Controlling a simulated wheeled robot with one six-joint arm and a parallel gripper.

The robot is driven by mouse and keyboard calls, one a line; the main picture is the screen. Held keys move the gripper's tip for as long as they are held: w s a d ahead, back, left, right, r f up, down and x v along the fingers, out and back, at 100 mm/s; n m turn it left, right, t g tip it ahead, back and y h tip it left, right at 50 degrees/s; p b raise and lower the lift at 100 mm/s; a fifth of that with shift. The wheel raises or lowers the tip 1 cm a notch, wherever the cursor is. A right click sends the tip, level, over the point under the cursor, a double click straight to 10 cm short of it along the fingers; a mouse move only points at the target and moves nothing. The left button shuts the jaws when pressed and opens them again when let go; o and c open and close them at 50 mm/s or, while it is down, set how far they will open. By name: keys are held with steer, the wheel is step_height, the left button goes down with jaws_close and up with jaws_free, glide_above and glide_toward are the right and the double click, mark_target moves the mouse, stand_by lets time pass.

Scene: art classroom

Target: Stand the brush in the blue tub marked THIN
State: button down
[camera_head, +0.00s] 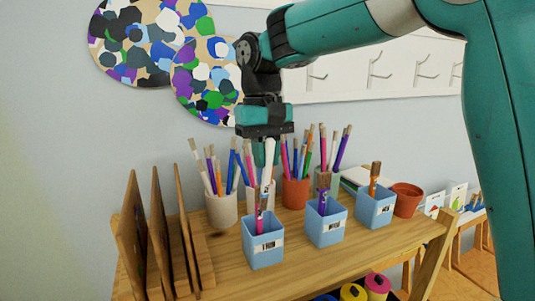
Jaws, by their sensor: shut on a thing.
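My gripper (267,180) hangs over the left blue tub (264,250), its pale fingers pointing down and shut on a slim brush (263,204). The fingers hide the brush's top. Its dark and pink lower part reaches down to the tub's mouth; whether it touches the bottom is hidden. The left tub's white label seems to read THIN, but the print is small. A middle blue tub (326,230) holds a purple brush (323,193) with wide brown bristles. A right blue tub (375,211) holds an orange-brown brush (375,178). Their labels are too small to read surely.
Behind the tubs stand several pots of brushes, including a grey pot (221,210) and a terracotta pot (295,194). An empty-looking terracotta pot (407,200) is at right. Upright wooden boards (158,235) stand at left. The wooden table's (345,255) front strip is clear.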

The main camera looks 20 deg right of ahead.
steer(key=f+b, duration=0.1)
steer(key=w+f+b, duration=0.1)
steer(key=f, duration=0.1)
steer(key=shift+f, duration=0.1)
step_height(320, 180, down, 7)
steer(key=s+b, duration=0.2)
steer(key=b, duration=0.4)
steer(key=shift+f, duration=0.15)
steer(key=c, duration=1)
jaws_free()
steer(key=shift+c, duration=0.2)
step_height(320, 180, up, 17)
steer(key=w+p, duration=0.2)
steer(key=p, duration=0.9)
steer(key=shift+w+p, duration=0.25)
steer(key=shift+p, duration=0.15)
